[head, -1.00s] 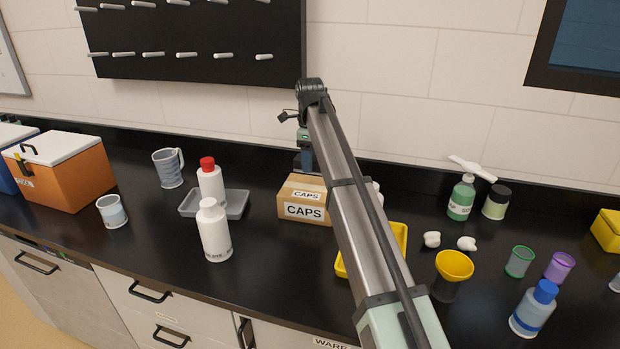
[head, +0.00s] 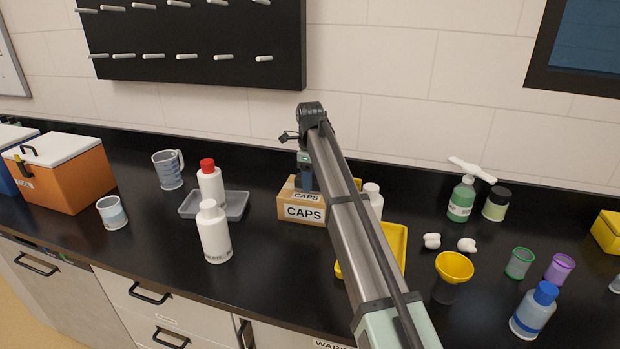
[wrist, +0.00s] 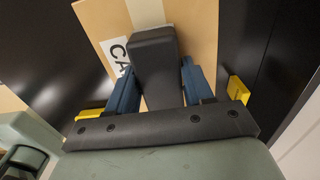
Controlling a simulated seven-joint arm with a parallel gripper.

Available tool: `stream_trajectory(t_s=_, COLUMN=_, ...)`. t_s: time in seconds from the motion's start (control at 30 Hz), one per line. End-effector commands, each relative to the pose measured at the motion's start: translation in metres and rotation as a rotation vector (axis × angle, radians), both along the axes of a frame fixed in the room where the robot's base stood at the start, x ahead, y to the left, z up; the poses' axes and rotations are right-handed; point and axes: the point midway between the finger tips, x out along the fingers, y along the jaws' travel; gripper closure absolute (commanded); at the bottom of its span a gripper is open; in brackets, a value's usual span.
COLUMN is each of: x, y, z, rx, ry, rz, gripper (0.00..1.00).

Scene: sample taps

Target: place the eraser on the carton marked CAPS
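The CAPS carton (head: 303,212) is a brown box with white labels, standing on the black bench near the middle of the head view. In the wrist view its brown top (wrist: 200,25) lies below and beyond my fingers. My gripper (head: 308,187) points down at the carton's top, partly hidden by my arm in the head view. In the wrist view the blue fingers (wrist: 160,85) are closed on the sides of a dark grey block, the eraser (wrist: 153,52). The eraser is over the carton top; I cannot tell whether it touches it.
A grey tray (head: 236,206), a red-capped bottle (head: 211,184) and a white bottle (head: 214,235) stand left of the carton. A yellow tray (head: 397,262) and a white-capped bottle (head: 374,199) are to its right, partly behind my arm. The bench in front of the carton is clear.

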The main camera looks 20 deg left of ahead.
Motion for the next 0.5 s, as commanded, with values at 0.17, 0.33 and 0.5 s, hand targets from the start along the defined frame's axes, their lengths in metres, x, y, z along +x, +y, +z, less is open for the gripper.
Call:
stream_trajectory(t_s=0.17, x=0.0, y=0.0, z=0.0001, rx=0.0, ry=0.0, rz=0.0, gripper=0.31)
stream_trajectory(t_s=0.33, x=0.0, y=0.0, z=0.0001, rx=0.0, ry=0.0, rz=0.0, gripper=0.24)
stream_trajectory(t_s=0.5, x=0.0001, y=0.0, z=0.0011, rx=0.0, ry=0.0, rz=0.0, gripper=0.24)
